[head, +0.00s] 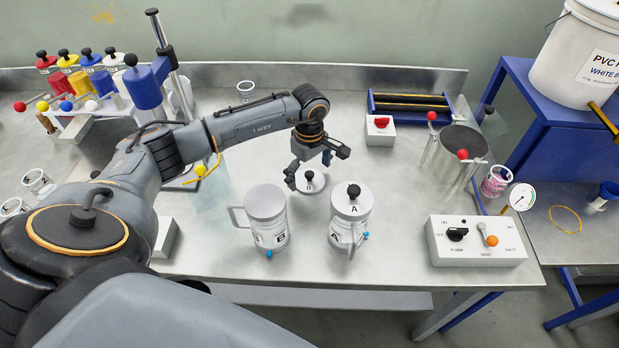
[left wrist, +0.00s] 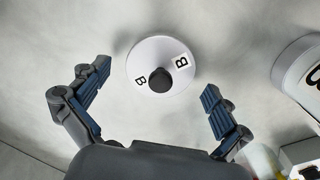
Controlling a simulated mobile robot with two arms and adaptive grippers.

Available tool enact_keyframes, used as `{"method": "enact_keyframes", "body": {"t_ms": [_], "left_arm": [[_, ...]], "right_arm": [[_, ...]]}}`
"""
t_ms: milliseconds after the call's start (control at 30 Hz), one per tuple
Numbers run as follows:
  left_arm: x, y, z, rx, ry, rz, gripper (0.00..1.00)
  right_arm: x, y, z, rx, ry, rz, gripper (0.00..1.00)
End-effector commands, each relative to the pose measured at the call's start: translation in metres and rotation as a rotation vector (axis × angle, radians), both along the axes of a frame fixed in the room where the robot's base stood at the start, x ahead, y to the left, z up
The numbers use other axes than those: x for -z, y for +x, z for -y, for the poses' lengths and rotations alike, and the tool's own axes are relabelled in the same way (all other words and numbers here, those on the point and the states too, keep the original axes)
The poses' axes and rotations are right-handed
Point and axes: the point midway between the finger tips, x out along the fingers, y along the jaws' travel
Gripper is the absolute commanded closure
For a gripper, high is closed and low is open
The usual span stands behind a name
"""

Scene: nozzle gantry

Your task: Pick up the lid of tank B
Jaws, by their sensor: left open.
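The lid of tank B (head: 312,187) is a light grey disc with a black knob, lying on the metal bench behind the two tanks. In the left wrist view the lid (left wrist: 143,57) shows its "B" labels and knob, between and a little beyond my fingers. My left gripper (head: 309,171) is open above the lid, with one finger on each side and nothing held. Its two fingers also show in the left wrist view (left wrist: 155,88). Tank B (head: 266,225) stands in front and left, its top plain grey with no knob. My right gripper is not in view.
Tank A (head: 350,215), with a knobbed lid, stands right of tank B. A control box (head: 475,243), a metal pot (head: 458,150) and a red-switch box (head: 380,130) are farther right. Coloured bottles (head: 75,75) stand at the back left. Bench space right of the lid is clear.

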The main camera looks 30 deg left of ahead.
Motion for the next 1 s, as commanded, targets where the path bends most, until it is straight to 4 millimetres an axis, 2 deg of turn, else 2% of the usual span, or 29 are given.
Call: {"method": "enact_keyframes", "body": {"t_ms": [33, 67, 500, 533, 867, 1000], "left_arm": [[0.0, 0.0, 0.0, 0.0, 0.0, 0.0, 0.0], [0.0, 0.0, 0.0, 0.0, 0.0, 0.0, 0.06], [0.001, -0.001, 0.0, 0.0, -0.001, -0.002, 0.96], [0.001, -0.001, 0.0, 0.0, -0.001, -0.002, 1.0], [0.002, -0.002, 0.0, 0.0, 0.0, -0.006, 1.0], [-0.01, -0.001, 0.0, 0.001, 0.0, -0.003, 1.0]], "right_arm": [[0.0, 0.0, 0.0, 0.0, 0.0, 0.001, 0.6], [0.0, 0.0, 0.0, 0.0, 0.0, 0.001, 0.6], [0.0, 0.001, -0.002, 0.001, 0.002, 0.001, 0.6], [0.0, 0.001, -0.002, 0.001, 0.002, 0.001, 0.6], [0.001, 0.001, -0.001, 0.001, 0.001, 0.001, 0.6], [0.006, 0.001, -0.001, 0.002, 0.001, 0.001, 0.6]]}}
